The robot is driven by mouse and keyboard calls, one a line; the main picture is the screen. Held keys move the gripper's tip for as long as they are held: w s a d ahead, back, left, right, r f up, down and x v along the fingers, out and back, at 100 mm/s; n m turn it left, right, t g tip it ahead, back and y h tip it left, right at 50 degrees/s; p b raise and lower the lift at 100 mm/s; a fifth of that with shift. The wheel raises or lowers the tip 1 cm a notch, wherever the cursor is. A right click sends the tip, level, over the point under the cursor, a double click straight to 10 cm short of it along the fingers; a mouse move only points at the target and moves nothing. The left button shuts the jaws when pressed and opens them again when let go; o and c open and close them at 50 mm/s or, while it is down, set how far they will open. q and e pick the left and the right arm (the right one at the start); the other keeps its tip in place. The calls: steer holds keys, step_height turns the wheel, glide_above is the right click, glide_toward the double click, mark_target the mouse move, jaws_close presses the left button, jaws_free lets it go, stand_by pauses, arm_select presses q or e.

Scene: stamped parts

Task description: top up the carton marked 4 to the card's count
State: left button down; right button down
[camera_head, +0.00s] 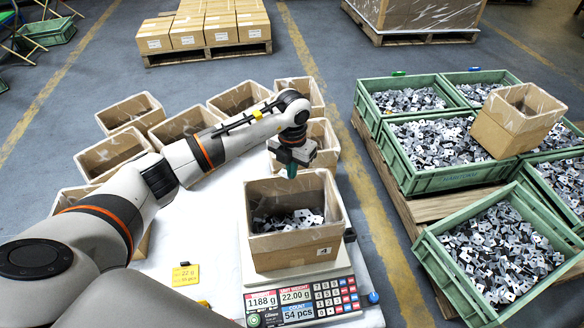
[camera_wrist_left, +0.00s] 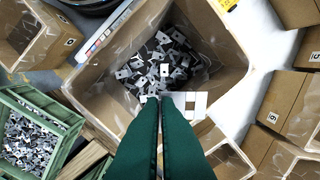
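The carton marked 4 (camera_head: 296,252) stands open on the scale (camera_head: 300,297), with a layer of stamped metal parts (camera_head: 288,221) inside. The display reads 1188 g, 22.00 g and 54 pcs. A yellow card (camera_head: 185,275) lies left of the scale; it shows 22 g, its lower line too small to read surely. My left gripper (camera_head: 291,170) is above the carton's back edge, fingers down. In the left wrist view its green fingers (camera_wrist_left: 160,102) are together, with a larger-looking metal part (camera_wrist_left: 190,103) at their tips, apparently gripped. My right gripper is not in view.
Green crates (camera_head: 437,180) full of stamped parts stand on a pallet at the right, one with a cardboard carton (camera_head: 515,122) on it. Boxes on a pallet (camera_head: 205,30) stand behind.

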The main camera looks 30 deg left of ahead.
arm_select(q)
steer(key=c, duration=1.6)
jaws_free()
